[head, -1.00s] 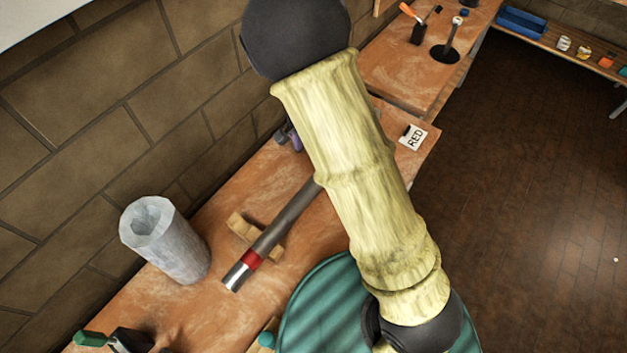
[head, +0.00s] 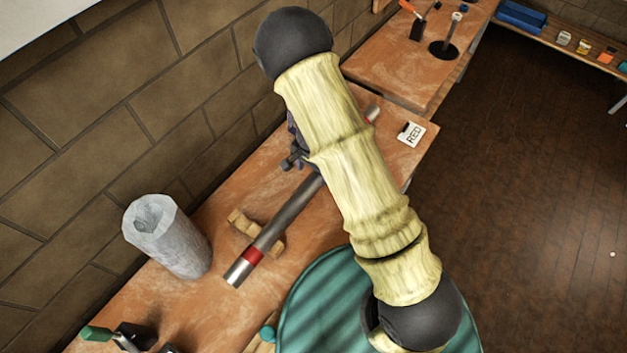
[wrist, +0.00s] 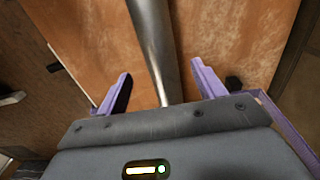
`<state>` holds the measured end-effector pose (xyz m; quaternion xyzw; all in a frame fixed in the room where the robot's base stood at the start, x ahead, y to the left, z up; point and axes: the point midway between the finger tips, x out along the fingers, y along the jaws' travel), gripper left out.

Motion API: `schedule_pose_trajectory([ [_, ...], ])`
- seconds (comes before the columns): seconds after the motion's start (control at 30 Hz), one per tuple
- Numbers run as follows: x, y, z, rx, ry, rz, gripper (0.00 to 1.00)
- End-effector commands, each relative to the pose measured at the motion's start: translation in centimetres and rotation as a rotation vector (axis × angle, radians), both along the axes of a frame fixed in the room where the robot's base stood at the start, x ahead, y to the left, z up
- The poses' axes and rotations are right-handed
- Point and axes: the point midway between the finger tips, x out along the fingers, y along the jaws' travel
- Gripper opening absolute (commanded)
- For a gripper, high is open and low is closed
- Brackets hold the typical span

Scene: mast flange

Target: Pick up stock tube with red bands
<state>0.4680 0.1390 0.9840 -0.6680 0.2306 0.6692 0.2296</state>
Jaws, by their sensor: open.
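The stock tube (head: 287,215) is a grey metal tube with a red band near each end. In the head view it lies diagonally along the workbench, its near end resting on a wooden block; my arm hides part of its far half. In the wrist view the bare grey tube (wrist: 154,45) runs between the two purple fingers of my gripper (wrist: 160,85). The fingers are open, one on each side of the tube, with gaps to both. In the head view my gripper (head: 294,155) is mostly hidden behind my arm, near the tube's middle.
A wooden support block (head: 240,222) is under the tube's near part. A grey cylindrical container (head: 170,240) stands left of it by the brick wall. A card reading RED (head: 411,134) lies at the bench's right edge. A green round surface (head: 320,310) is in front.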

Motion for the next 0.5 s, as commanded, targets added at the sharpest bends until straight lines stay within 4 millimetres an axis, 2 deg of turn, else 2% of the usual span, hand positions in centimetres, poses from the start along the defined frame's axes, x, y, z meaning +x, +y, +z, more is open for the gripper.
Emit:
schedule_pose_trajectory([
  [0.13, -0.03, 0.07, -0.98, 0.0, 0.0, 0.001, 0.69],
  [0.5, 0.04, 0.04, -1.2, 0.0, 0.0, 0.002, 0.69],
])
